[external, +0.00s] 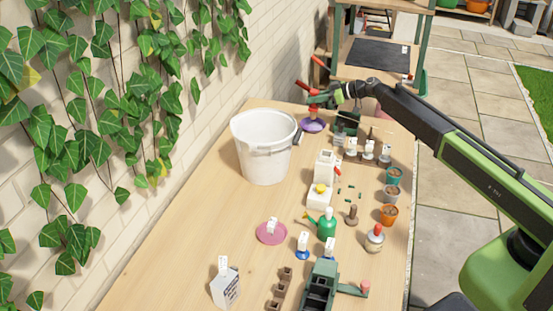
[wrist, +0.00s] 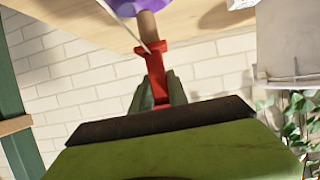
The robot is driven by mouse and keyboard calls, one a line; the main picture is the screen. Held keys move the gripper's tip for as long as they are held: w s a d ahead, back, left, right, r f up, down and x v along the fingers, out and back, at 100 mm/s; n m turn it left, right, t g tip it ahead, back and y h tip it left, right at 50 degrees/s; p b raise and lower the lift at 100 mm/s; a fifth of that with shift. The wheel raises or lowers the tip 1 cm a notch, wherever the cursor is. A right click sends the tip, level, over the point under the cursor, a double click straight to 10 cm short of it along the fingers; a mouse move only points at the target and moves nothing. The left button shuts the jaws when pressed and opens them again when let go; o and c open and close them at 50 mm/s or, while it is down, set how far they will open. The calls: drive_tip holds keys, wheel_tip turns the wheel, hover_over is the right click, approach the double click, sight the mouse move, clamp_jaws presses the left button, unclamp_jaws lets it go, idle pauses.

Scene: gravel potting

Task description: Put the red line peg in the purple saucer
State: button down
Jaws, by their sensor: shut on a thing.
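The red line peg (wrist: 156,77) has a red upper part and a brown wooden end. In the wrist view my gripper (wrist: 158,92) is shut on its red part between two green fingers. The brown end points at the purple saucer (wrist: 181,4), which is cut off by the top edge. In the external view my gripper (external: 324,97) is just above the purple saucer (external: 313,126), at the far end of the table beside the white bucket. The peg's lower end overlaps the saucer there; I cannot tell whether it touches.
The white bucket (external: 263,150) stands close left of the saucer. A dark green container (external: 346,123) is close on its right. The table's left front is mostly clear.

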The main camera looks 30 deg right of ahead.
sight(316, 105)
wheel_tip(316, 105, down, 4)
drive_tip(key=b, duration=0.4)
drive_tip(key=shift+f, duration=0.15)
drive_tip(key=shift+r+p, duration=0.3)
drive_tip(key=shift+f, duration=0.25)
drive_tip(key=c, duration=1.3)
unclamp_jaws()
drive_tip(key=shift+r, duration=0.1)
drive_tip(key=shift+r, duration=0.1)
drive_tip(key=shift+s+d+r, duration=0.25)
drive_tip(key=p+v, duration=0.4)
drive_tip(key=v, duration=0.7)
drive_tip(key=shift+p, duration=0.3)
